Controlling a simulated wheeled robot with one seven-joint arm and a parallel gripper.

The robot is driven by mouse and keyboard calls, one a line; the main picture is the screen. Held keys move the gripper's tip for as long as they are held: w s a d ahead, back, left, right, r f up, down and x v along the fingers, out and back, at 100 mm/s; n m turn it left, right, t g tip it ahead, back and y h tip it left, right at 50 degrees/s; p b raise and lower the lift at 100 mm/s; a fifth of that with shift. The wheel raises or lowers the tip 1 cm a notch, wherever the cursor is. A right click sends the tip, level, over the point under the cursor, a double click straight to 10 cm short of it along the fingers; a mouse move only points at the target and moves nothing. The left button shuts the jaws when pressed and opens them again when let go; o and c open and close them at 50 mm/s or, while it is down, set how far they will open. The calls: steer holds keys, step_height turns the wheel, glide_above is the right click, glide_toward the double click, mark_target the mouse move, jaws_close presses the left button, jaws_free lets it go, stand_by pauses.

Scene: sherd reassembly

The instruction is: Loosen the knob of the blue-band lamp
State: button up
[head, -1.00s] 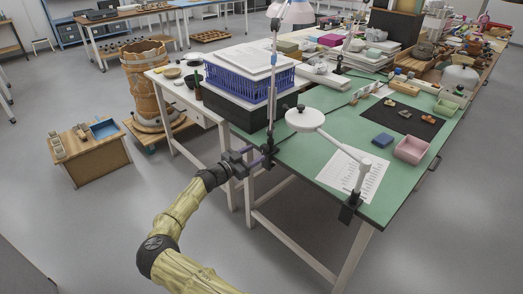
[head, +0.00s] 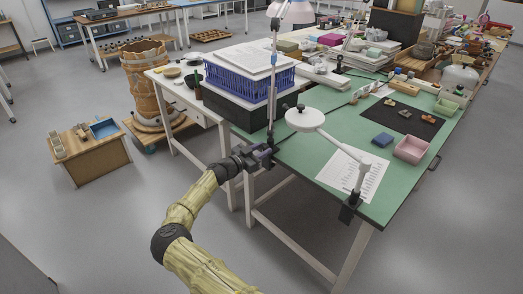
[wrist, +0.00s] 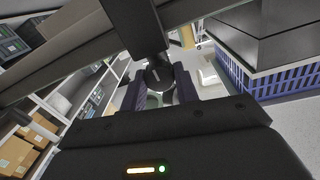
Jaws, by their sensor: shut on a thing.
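A lamp (head: 272,95) with a slim pole is clamped to the near left edge of the green table; its pale head shows at the top. The fingers are shut on the knob.
A second lamp (head: 305,118) with a round white head is clamped to the front edge. A blue crate (head: 228,81) of papers stands on a black box just behind the clamp. A white paper sheet (head: 352,172) lies on the table. The floor in front is clear.

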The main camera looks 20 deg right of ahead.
steer(key=shift+f+n+b, duration=0.1)
steer(key=shift+n+b, duration=0.2)
steer(key=shift+b, duration=0.05)
steer(key=shift+n+b, duration=0.95)
steer(key=shift+n, duration=0.15)
steer(key=shift+n+b, duration=0.7)
steer(key=shift+n, duration=1.1)
steer(key=o, duration=1)
steer(key=shift+c, duration=0.2)
steer(key=shift+a, duration=0.1)
steer(key=v, duration=1.7)
steer(key=shift+p, duration=0.3)
steer(key=shift+s+a, duration=0.1)
